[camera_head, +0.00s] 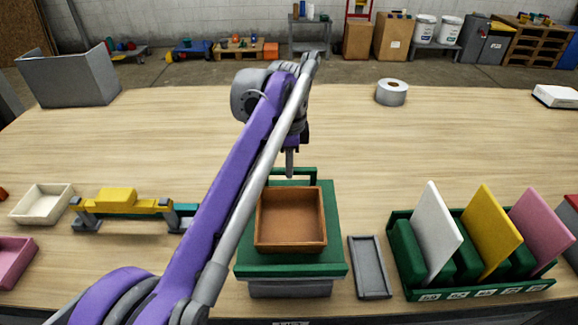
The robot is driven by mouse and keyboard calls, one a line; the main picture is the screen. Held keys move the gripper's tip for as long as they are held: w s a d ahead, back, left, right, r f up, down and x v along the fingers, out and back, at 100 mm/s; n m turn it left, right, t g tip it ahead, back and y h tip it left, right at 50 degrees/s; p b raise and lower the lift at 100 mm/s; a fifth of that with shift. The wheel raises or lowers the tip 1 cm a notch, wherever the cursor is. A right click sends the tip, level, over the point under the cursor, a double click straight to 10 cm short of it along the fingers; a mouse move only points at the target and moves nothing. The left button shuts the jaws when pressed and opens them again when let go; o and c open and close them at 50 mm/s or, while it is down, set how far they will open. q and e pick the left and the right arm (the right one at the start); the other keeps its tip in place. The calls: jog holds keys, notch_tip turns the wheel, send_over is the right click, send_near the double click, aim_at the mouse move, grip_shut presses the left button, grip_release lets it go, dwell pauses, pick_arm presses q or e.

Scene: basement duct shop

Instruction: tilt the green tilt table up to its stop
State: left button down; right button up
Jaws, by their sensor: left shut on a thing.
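The green tilt table (331,240) stands near the front middle of the wooden bench on a grey base (290,288). An open brown tray (290,245) lies on its top. A green bar handle (309,173) rises at its far edge. My left arm reaches over from the lower left, and my left gripper (289,170) points down at the far edge, shut on the handle. The arm hides the table's left side and part of the handle. I cannot tell clearly how far the top is tilted. My right gripper is not in view.
A grey narrow tray (370,267) lies just right of the table. Further right a green rack (479,292) holds white, yellow and pink panels. A yellow-and-grey fixture (118,200) and a cream tray (41,203) are left. A tape roll (391,92) stands behind; the bench's middle back is clear.

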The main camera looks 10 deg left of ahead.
pick_arm(q)
jog(key=shift+t, duration=0.7)
jog(key=s+r, duration=0.1)
jog(key=s+r+p, duration=0.1)
jog(key=r, duration=0.1)
jog(key=s+r+p, duration=0.1)
jog(key=r, duration=0.1)
jog(key=shift+s+d, duration=0.1)
jog(key=shift+d, duration=0.2)
jog(key=c, duration=1.2)
grip_release()
jog(key=o, duration=0.4)
jog(key=shift+s, duration=0.25)
jog(key=shift+w, duration=0.1)
